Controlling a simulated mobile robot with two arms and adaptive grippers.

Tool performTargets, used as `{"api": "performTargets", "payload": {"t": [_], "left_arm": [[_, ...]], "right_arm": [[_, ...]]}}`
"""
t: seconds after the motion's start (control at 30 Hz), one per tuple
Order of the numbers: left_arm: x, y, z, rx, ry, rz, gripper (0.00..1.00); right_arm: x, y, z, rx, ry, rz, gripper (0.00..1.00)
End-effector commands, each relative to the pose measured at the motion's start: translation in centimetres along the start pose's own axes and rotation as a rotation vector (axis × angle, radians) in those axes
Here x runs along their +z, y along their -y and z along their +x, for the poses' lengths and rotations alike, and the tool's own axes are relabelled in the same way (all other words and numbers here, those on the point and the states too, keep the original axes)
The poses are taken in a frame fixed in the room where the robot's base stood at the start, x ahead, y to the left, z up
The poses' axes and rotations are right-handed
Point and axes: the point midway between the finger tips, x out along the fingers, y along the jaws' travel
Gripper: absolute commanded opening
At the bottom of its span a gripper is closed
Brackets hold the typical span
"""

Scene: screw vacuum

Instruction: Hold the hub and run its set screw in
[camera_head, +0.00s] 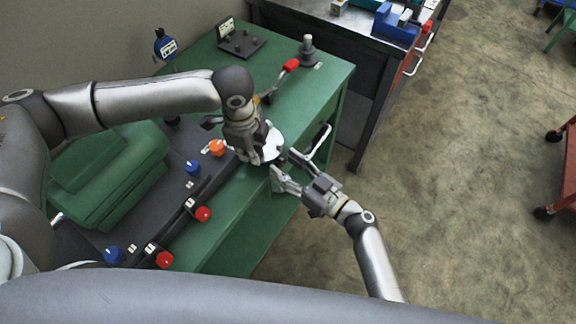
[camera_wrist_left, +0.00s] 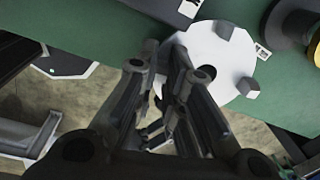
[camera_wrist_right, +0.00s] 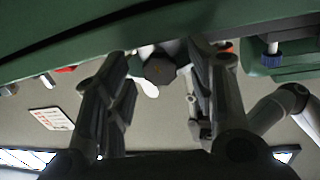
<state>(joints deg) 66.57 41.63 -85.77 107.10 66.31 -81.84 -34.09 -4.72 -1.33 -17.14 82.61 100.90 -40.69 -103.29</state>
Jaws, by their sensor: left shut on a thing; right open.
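The hub is a white disc (camera_wrist_left: 215,55) with grey lugs and a dark centre hole; in the head view it shows as a white patch (camera_head: 272,144) at the bench's front edge. My left gripper (camera_head: 264,152) is shut at the rim of the hub; its fingertips (camera_wrist_left: 164,48) hide the part they grip. My right gripper (camera_head: 284,172) is open just in front of the hub. In the right wrist view a dark faceted knob (camera_wrist_right: 158,70), perhaps the set screw's head, lies between the open fingers (camera_wrist_right: 158,78). I cannot tell whether they touch it.
The green bench (camera_head: 330,78) carries a dark panel with an orange knob (camera_head: 216,147), blue knobs (camera_head: 193,167) and red knobs (camera_head: 203,214). A red-handled tool (camera_head: 290,65) and a grey post (camera_head: 307,50) stand farther back.

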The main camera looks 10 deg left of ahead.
Motion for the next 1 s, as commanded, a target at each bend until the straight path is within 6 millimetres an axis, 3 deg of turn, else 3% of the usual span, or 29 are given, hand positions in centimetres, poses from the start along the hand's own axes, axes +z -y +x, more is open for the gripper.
{"api": "performTargets", "payload": {"t": [0.2,0.53,1.0], "left_arm": [[-0.03,0.09,-0.1,-0.003,-0.001,0.0,0.0],[-0.03,0.09,-0.11,-0.003,-0.001,0.0,0.0],[-0.01,0.1,-0.1,-0.003,0.0,0.0,0.0]], "right_arm": [[-0.02,0.0,0.0,0.0,0.0,0.0,0.48],[-0.01,0.0,-0.03,0.0,0.0,0.0,0.06],[-0.05,0.0,-0.03,-0.001,-0.002,0.121,0.05]]}}
